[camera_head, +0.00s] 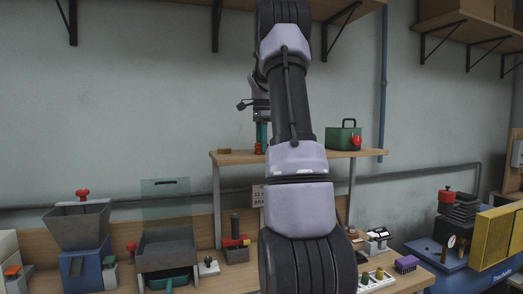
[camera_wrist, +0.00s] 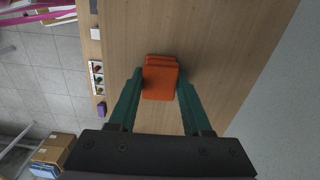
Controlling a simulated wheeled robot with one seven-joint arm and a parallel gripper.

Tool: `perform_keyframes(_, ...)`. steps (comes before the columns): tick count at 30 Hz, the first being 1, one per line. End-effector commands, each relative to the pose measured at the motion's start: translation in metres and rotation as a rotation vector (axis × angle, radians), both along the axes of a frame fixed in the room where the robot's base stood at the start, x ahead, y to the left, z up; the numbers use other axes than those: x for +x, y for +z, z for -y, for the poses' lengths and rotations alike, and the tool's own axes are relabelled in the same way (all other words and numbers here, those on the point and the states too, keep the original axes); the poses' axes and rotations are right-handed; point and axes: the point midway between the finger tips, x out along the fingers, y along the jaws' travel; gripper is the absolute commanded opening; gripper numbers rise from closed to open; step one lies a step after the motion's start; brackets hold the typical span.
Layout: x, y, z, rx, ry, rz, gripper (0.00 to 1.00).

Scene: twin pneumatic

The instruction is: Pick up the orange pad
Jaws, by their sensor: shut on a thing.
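The orange pad (camera_wrist: 160,84) is a small block with a stepped top, between the two teal fingers of my gripper (camera_wrist: 160,74) in the wrist view. The fingers touch its left and right sides, and my gripper is shut on it. In the head view my gripper (camera_head: 261,146) points down over the raised wooden shelf (camera_head: 300,157), and the pad (camera_head: 259,150) shows as a small red-orange patch at its fingertips. I cannot tell whether the pad touches the shelf or is just above it.
On the shelf, a green case (camera_head: 338,138) with a red knob stands to the right and a small brown block (camera_head: 224,151) lies to the left. The lower bench holds a grey hopper (camera_head: 77,222) and several tools. A wall shelf with brackets hangs above my arm.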

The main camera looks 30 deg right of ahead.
Motion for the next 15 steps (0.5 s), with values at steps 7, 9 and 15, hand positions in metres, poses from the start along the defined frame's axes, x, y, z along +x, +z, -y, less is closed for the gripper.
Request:
perform_keyframes(7,0.000,0.008,0.000,-0.001,0.000,0.001,0.00)
perform_keyframes(9,0.001,0.018,0.000,-0.002,0.001,0.003,0.00)
perform_keyframes(15,0.001,0.059,0.000,-0.002,0.000,0.004,0.00)
